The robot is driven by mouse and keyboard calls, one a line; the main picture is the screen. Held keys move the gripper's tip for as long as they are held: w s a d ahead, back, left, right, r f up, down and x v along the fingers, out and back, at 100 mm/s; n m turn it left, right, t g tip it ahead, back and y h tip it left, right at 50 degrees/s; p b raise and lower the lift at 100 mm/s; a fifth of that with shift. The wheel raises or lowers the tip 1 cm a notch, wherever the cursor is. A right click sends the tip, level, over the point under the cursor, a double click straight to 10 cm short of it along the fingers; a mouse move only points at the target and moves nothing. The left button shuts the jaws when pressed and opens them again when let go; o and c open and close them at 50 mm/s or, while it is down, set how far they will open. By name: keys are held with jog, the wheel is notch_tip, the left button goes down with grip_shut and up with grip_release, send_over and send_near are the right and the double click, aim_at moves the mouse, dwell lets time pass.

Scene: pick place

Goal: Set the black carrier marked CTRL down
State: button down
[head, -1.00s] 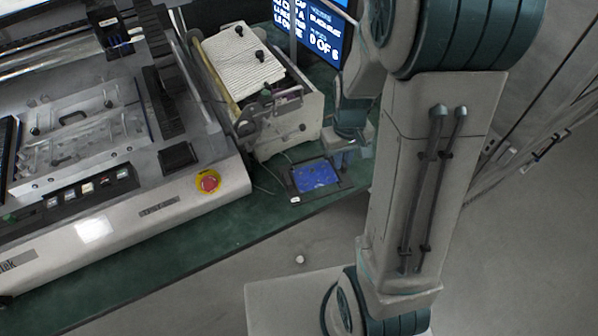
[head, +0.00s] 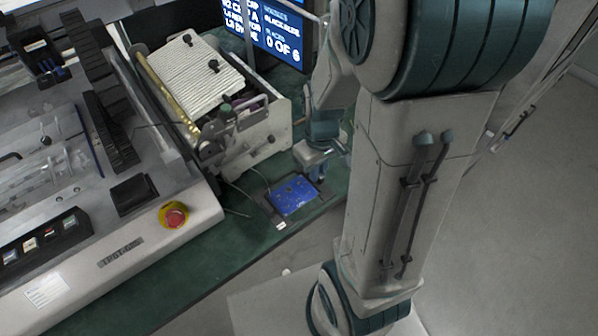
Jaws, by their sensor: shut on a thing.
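The black carrier (head: 267,209) shows as a dark frame around a blue circuit board (head: 293,195). It is at or just above the green bench top, near the front edge; I cannot tell whether it touches. A small white label (head: 281,225) is at its front corner, too small to read. My gripper (head: 319,176) is shut on the carrier's far right side. Its fingertips are partly hidden by the wrist.
A white feeder unit (head: 262,140) stands just behind the carrier. A large machine with a red stop button (head: 173,214) is on the left. A monitor (head: 278,30) stands behind. Green bench top (head: 235,235) is free left of the carrier.

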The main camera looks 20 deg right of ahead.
jog(key=w+f, duration=0.1)
jog(key=w, duration=0.1)
jog(key=w+a+f, duration=0.1)
jog(key=w, duration=0.1)
jog(key=w+a+f, duration=0.1)
jog(key=w, duration=0.1)
jog(key=shift+w+f, duration=0.1)
jog(key=shift+f, duration=2.35)
jog(key=shift+f, duration=0.1)
jog(key=c, duration=1.5)
grip_release()
jog(key=shift+o, duration=0.2)
